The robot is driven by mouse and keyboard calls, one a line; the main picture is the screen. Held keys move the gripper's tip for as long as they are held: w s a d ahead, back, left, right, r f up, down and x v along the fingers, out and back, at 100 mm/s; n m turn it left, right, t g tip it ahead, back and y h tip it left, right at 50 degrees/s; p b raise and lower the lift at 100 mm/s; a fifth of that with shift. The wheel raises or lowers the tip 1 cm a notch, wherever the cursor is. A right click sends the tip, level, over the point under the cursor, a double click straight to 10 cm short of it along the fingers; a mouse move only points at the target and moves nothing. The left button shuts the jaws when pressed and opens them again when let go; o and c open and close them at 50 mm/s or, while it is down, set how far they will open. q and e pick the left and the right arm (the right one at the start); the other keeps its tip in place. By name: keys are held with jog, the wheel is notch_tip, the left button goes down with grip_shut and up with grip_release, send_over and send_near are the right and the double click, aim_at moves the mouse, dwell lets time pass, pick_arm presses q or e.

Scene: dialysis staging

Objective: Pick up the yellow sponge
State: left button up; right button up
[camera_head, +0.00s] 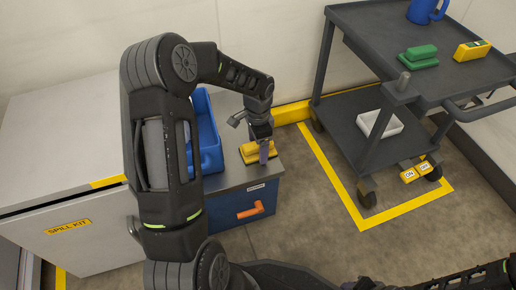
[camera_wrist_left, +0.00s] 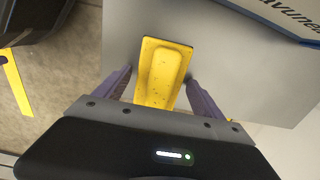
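The yellow sponge (camera_head: 250,154) lies on the grey top of the cabinet, near its front right corner. In the left wrist view the sponge (camera_wrist_left: 163,63) is a flat yellow slab with a raised rounded middle. My left gripper (camera_head: 264,155) points down over it. In the wrist view its two purple fingers are apart, one on each side of the sponge's near end. Gaps show between fingers and sponge. The sponge's near end is hidden behind the gripper body. Dark parts of my arm cross the bottom right of the head view; no right fingers can be made out.
A blue bin (camera_head: 208,135) stands beside the sponge, partly behind my left arm. A grey cart (camera_head: 385,45) to the right carries a green block (camera_head: 418,56), a yellow item (camera_head: 472,50) and a blue mug (camera_head: 427,10). A white tray (camera_head: 380,124) is on its lower shelf.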

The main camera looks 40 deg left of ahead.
pick_arm(q)
jog(key=c, duration=1.2)
jog(key=shift+r, duration=0.15)
notch_tip(320, 180, up, 10)
jog(key=p, duration=0.4)
